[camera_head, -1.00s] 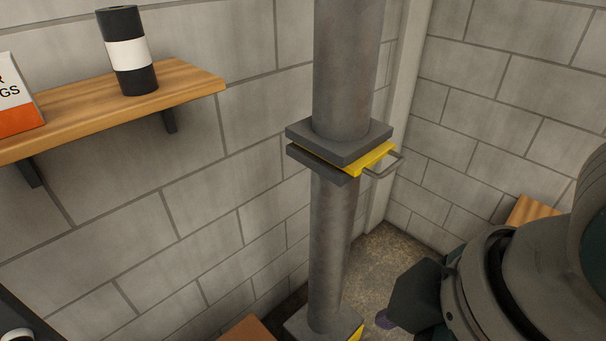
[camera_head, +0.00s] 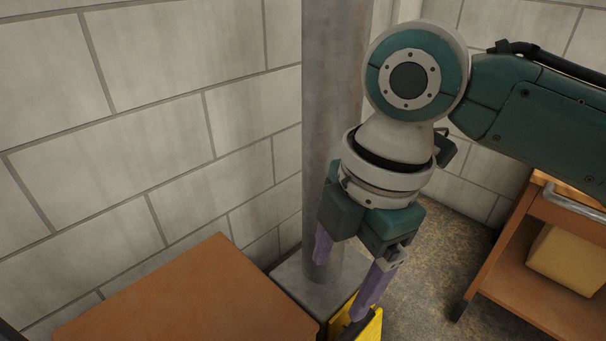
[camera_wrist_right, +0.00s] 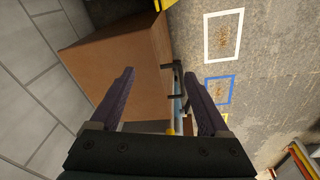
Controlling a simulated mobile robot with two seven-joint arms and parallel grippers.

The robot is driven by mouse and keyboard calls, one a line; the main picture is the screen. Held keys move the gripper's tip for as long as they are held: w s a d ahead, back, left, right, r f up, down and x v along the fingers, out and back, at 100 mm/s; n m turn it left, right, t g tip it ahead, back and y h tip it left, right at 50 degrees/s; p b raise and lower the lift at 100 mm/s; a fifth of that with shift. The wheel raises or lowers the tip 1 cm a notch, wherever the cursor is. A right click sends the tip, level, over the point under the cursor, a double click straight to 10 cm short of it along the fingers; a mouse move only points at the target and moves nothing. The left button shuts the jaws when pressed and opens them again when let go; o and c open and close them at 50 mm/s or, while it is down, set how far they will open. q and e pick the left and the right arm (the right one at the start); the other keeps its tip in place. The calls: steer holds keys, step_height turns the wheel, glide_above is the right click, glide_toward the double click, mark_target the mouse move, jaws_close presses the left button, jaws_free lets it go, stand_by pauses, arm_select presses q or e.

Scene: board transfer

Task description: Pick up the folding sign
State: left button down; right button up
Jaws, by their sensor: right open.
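I cannot clearly make out a folding sign. A yellow piece (camera_head: 368,326) with a dark part shows at the bottom edge of the head view, beside the column's base, cut off by the frame; I cannot tell whether it is the sign. My right gripper (camera_head: 338,290) points down with its purple fingers apart and nothing between them. One finger overlaps the yellow piece in the picture; I cannot tell whether they touch. The gripper also shows open in the right wrist view (camera_wrist_right: 160,73). My left gripper is not in view.
A grey column (camera_head: 325,110) on a square base (camera_head: 300,285) stands close behind the gripper. A brown box-like top (camera_head: 190,300) is at the lower left. A wooden cart (camera_head: 515,280) is at the right. The floor (camera_wrist_right: 255,75) has taped rectangles.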

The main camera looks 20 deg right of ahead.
steer(key=w+d+f+n+h+b, duration=0.1)
steer(key=w+d+f+b, duration=0.15)
steer(key=f+b, duration=0.65)
steer(key=w+d+f+n+b, duration=0.1)
steer(key=w+d+f+b, duration=0.15)
steer(key=f+b, duration=0.65)
steer(key=n+b, duration=0.1)
steer(key=b, duration=0.9)
glide_above(357, 324)
steer(key=shift+g, duration=0.4)
steer(key=f, duration=0.7)
steer(key=shift+a, duration=0.3)
step_height(357, 324, down, 4)
steer(key=b, duration=0.3)
steer(key=shift+f, duration=0.25)
steer(key=shift+n, duration=0.3)
steer(key=f+b, duration=0.5)
steer(key=shift+d+f, duration=0.1)
steer(key=shift+d, duration=0.25)
jaws_close()
steer(key=shift+r, duration=0.2)
